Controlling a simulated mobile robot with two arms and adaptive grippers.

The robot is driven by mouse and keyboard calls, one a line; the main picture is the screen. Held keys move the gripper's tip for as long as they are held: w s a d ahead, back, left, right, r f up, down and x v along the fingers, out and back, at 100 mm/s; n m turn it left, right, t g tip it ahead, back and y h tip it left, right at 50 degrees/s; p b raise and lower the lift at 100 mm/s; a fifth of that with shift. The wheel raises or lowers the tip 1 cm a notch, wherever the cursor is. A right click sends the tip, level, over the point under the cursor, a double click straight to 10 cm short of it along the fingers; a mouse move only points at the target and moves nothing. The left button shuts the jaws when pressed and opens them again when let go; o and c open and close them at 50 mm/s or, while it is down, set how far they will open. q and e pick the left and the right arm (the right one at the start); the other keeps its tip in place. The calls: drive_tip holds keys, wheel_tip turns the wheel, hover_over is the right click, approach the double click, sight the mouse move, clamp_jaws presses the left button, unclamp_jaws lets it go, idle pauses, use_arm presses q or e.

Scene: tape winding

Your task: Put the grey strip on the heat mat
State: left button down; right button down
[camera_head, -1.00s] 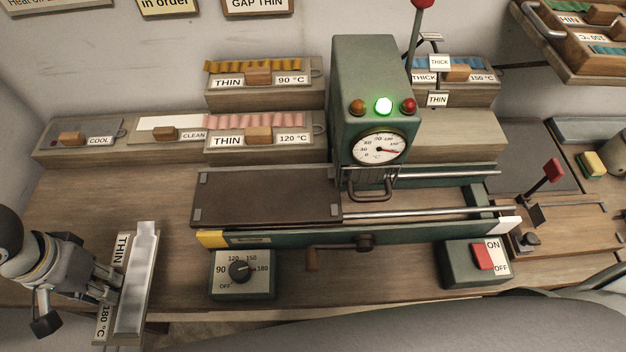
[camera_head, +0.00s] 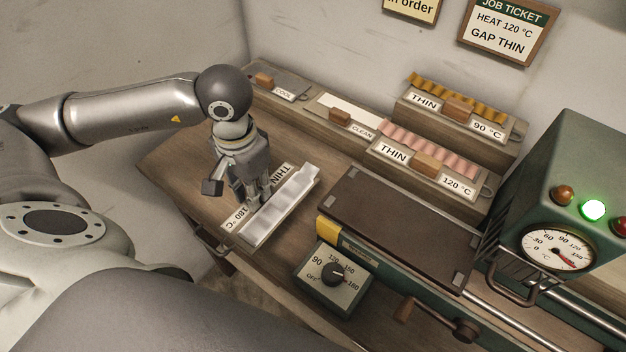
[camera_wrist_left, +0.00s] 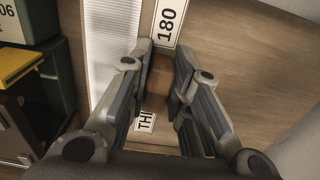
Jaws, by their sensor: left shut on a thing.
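The grey strip (camera_head: 280,204), pale and ridged, lies along a wooden holder labelled THIN 180 °C at the front left of the bench. It also shows in the left wrist view (camera_wrist_left: 108,40). My left gripper (camera_head: 254,204) is at the holder's label side. In the left wrist view its fingers (camera_wrist_left: 160,85) are shut on the holder's brown wooden block (camera_wrist_left: 159,75), between the two labels. The fingers hide part of the label in the head view. The heat mat (camera_head: 390,226) is a bare dark brown plate with metal corners, to the right of the strip.
The dial box (camera_head: 334,277) stands between strip and machine front, with a crank (camera_head: 405,308) beside it. Behind are the COOL holder (camera_head: 272,82), the CLEAN holder (camera_head: 345,118) and the pink strip's holder (camera_head: 428,166). The green machine head (camera_head: 570,165) rises at the right.

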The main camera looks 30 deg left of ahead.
use_arm(q)
drive_tip(key=p, duration=0.4)
hover_over(313, 193)
drive_tip(key=shift+s+a+r, duration=0.2)
drive_tip(key=shift+s+a, duration=0.1)
drive_tip(key=shift+s, duration=0.1)
drive_tip(key=shift+w+d+f, duration=0.1)
drive_tip(key=shift+w+f, duration=0.05)
drive_tip(key=shift+f, duration=0.45)
drive_tip(key=shift+w+d+f, duration=0.1)
drive_tip(key=shift+w+f, duration=0.05)
drive_tip(key=shift+f, duration=0.45)
drive_tip(key=shift+a+f, duration=0.1)
drive_tip(key=shift+f, duration=0.5)
wheel_tip(313, 193, down, 3)
drive_tip(key=shift+f+p, duration=0.1)
drive_tip(key=shift+p, duration=0.75)
drive_tip(key=shift+w+f, duration=0.15)
drive_tip(key=shift+f, duration=0.15)
